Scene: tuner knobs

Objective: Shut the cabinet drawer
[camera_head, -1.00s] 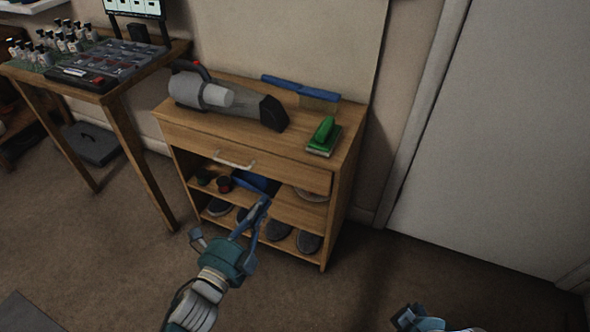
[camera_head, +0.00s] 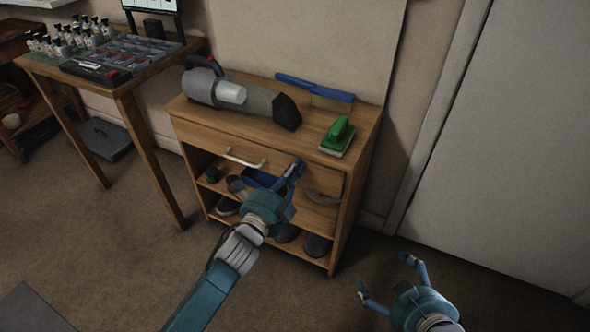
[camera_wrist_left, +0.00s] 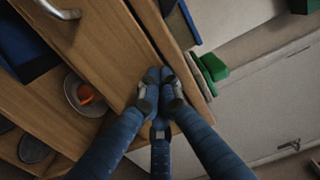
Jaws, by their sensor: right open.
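The wooden cabinet (camera_head: 365,150) stands against the wall. Its drawer (camera_head: 215,143) has a pale metal handle (camera_head: 245,160), which also shows in the left wrist view (camera_wrist_left: 58,10). In that view a narrow dark gap lies between the drawer front (camera_wrist_left: 105,60) and the cabinet's top edge, so the drawer looks slightly open. My left gripper (camera_head: 297,165) has its fingers together, with the tips at the right part of the drawer front; I cannot tell whether they touch it. My right gripper (camera_head: 385,275) is open and empty, low in front of the cabinet's right side.
A handheld vacuum (camera_head: 240,97), a blue-handled brush (camera_head: 315,88) and a green scrubber (camera_head: 338,135) lie on the cabinet top. Shoes (camera_head: 318,245) and a bowl (camera_wrist_left: 85,95) sit on the shelves below. A wooden table (camera_head: 150,150) stands left. Floor in front is clear.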

